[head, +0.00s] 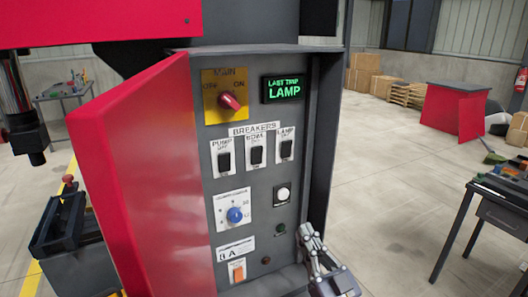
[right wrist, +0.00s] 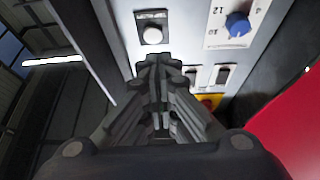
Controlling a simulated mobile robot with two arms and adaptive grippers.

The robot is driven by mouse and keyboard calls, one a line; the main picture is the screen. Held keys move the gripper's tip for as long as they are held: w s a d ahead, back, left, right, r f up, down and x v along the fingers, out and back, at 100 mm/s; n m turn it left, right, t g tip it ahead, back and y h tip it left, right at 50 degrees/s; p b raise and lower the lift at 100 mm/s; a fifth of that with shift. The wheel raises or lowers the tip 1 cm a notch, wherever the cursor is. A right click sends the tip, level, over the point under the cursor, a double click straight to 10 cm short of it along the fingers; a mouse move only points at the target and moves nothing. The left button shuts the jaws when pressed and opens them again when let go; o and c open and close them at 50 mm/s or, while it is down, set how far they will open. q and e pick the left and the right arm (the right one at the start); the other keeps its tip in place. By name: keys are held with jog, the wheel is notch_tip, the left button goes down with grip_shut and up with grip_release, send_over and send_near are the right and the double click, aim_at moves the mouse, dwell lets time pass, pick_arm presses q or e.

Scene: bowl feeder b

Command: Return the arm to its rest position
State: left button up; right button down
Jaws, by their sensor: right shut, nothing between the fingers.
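My right gripper (head: 305,232) is shut and empty at the lower right edge of the open control panel (head: 265,180). In the right wrist view its closed fingers (right wrist: 160,68) lie in front of the panel face, near the white button (right wrist: 152,36) and the breakers (right wrist: 208,76). I cannot tell whether the fingertips touch the panel. In the head view the white button (head: 283,194) is up and left of the gripper. My left gripper is not recognisable in either view.
The red door (head: 150,165) stands open to the left. A table (head: 490,200) stands right; floor between is clear.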

jog(key=s+f+g+h, duration=0.2)
jog(key=s+f+g, duration=0.1)
jog(key=f, duration=0.3)
jog(key=s+d+f+m+g+h, duration=0.1)
jog(key=s+f+g, duration=0.25)
jog(key=f, duration=0.35)
jog(key=s+f+g+h, duration=0.2)
jog(key=s+f+g, duration=0.15)
jog(key=f, duration=0.25)
jog(key=s+d+f+m+g+h, duration=0.1)
jog(key=s+d+f+g+h, duration=0.2)
jog(key=s, duration=0.7)
jog(key=s+d+f+g, duration=0.3)
jog(key=s+f+g, duration=0.15)
jog(key=s, duration=0.45)
notch_tip(320, 180, down, 25)
jog(key=s+g, duration=0.2)
jog(key=s+d+f+g, duration=0.1)
jog(key=s+d+f, duration=0.2)
jog(key=s+f, duration=1.4)
jog(key=shift+d+h, duration=0.15)
jog(key=shift+h, duration=0.15)
